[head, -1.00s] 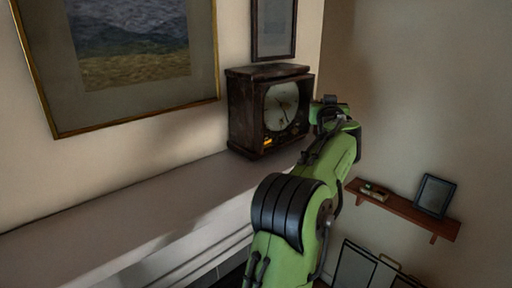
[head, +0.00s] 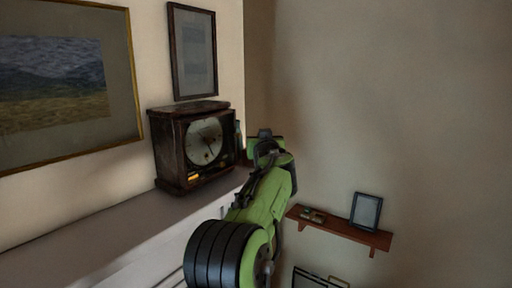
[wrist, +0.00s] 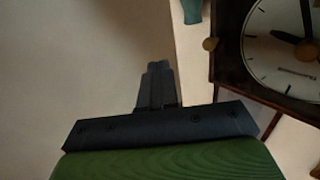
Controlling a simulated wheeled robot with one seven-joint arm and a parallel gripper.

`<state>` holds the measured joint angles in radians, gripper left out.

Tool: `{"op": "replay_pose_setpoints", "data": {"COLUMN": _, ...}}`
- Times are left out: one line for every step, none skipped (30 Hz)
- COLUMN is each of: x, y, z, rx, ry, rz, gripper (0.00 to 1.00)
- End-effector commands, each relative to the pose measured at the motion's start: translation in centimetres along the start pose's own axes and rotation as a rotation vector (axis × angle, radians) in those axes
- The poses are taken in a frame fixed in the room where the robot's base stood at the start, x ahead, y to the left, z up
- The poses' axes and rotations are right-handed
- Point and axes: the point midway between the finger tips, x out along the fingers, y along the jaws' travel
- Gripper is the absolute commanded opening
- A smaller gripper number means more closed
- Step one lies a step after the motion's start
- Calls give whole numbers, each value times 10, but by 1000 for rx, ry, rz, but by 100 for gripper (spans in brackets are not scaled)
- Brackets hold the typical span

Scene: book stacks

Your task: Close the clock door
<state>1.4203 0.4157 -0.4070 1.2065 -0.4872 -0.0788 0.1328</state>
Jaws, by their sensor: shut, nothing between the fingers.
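The dark wooden clock (head: 180,150) stands on the white ledge, with its pale round face toward the right. In the wrist view, its dark-framed door (wrist: 228,50) shows at the right edge, with a small brass knob (wrist: 210,44) on its left side. A brown part of the case shows below the frame; how far the door stands open I cannot tell. My gripper (wrist: 157,68) is shut and empty, left of the knob and apart from it in the picture. In the head view the fingers are hard to make out beyond my wrist, just right of the clock.
A teal vase (wrist: 192,10) stands near the clock, at its right in the head view (head: 238,136). The white ledge (head: 90,232) is bare left of the clock. A wooden wall shelf (head: 340,229) with a small frame (head: 366,211) is at lower right. Pictures hang above.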

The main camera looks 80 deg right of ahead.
Motion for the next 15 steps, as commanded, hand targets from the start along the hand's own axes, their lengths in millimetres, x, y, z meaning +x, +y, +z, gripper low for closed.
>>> {"op": "replay_pose_setpoints", "data": {"x": -6, "y": 8, "z": 2, "rx": 0, "ry": 0, "rz": 6, "gripper": 0}}
{"op": "replay_pose_setpoints", "data": {"x": -10, "y": 12, "z": 2, "rx": 0, "ry": 0, "rz": 7, "gripper": 0}}
{"op": "replay_pose_setpoints", "data": {"x": -14, "y": 16, "z": 2, "rx": -1, "ry": 1, "rz": 7, "gripper": 0}}
{"op": "replay_pose_setpoints", "data": {"x": -18, "y": 19, "z": 2, "rx": -1, "ry": 1, "rz": 6, "gripper": 0}}
{"op": "replay_pose_setpoints", "data": {"x": -21, "y": 23, "z": 2, "rx": -1, "ry": 1, "rz": 7, "gripper": 0}}
{"op": "replay_pose_setpoints", "data": {"x": -26, "y": 28, "z": 2, "rx": -1, "ry": 1, "rz": 7, "gripper": 0}}
{"op": "replay_pose_setpoints", "data": {"x": -30, "y": 32, "z": 2, "rx": -1, "ry": 1, "rz": 7, "gripper": 0}}
{"op": "replay_pose_setpoints", "data": {"x": -34, "y": 36, "z": 2, "rx": -1, "ry": 1, "rz": 8, "gripper": 0}}
{"op": "replay_pose_setpoints", "data": {"x": -39, "y": 41, "z": 2, "rx": -1, "ry": 1, "rz": 7, "gripper": 0}}
{"op": "replay_pose_setpoints", "data": {"x": -43, "y": 46, "z": 2, "rx": -1, "ry": 1, "rz": 9, "gripper": 0}}
{"op": "replay_pose_setpoints", "data": {"x": -47, "y": 50, "z": 2, "rx": -1, "ry": 1, "rz": 8, "gripper": 0}}
{"op": "replay_pose_setpoints", "data": {"x": -52, "y": 54, "z": 2, "rx": -1, "ry": 1, "rz": 8, "gripper": 0}}
{"op": "replay_pose_setpoints", "data": {"x": -56, "y": 58, "z": 1, "rx": -1, "ry": 1, "rz": 8, "gripper": 0}}
{"op": "replay_pose_setpoints", "data": {"x": -59, "y": 61, "z": 1, "rx": -1, "ry": 1, "rz": 8, "gripper": 0}}
{"op": "replay_pose_setpoints", "data": {"x": -62, "y": 64, "z": 1, "rx": -1, "ry": 1, "rz": 7, "gripper": 0}}
